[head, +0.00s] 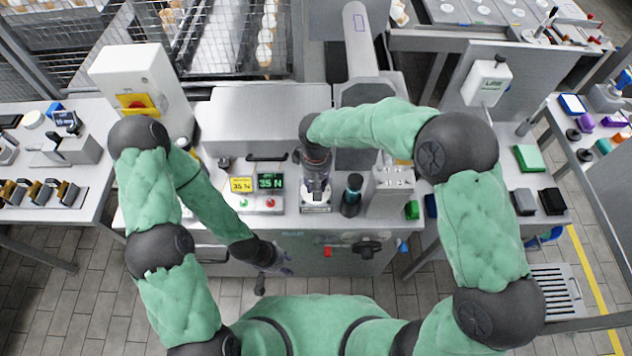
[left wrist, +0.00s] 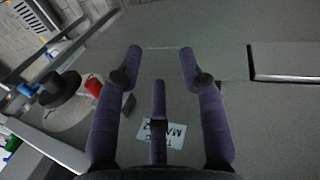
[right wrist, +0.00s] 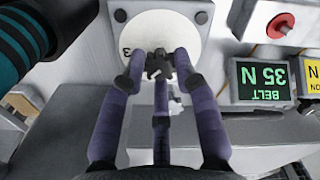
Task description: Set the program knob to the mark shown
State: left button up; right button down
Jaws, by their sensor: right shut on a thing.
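The program knob (right wrist: 159,66) is a small dark lobed knob on a round white dial (right wrist: 165,36); a figure 3 shows on the dial's left side in the right wrist view. My right gripper (right wrist: 160,60) is shut on the knob, fingers around it. Fingers and knob cover part of the dial, and I cannot tell where a pointer stands. In the head view my right gripper (head: 316,190) reaches down over the bench, hiding the knob. My left gripper (head: 285,270) is low at the bench front; in the left wrist view (left wrist: 160,62) its fingers are apart and empty.
A green display (right wrist: 265,80) reads BELT 35 N beside a yellow sign (right wrist: 312,76) and a red button (right wrist: 280,25). A black and teal bottle-like object (head: 352,195) stands close right of my right gripper. A black rotary handle (head: 367,248) juts from the bench front.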

dwell(0.3)
jog(key=c, duration=0.9)
grip_release()
jog(key=shift+c, duration=0.2)
notch_tip(320, 180, up, 12)
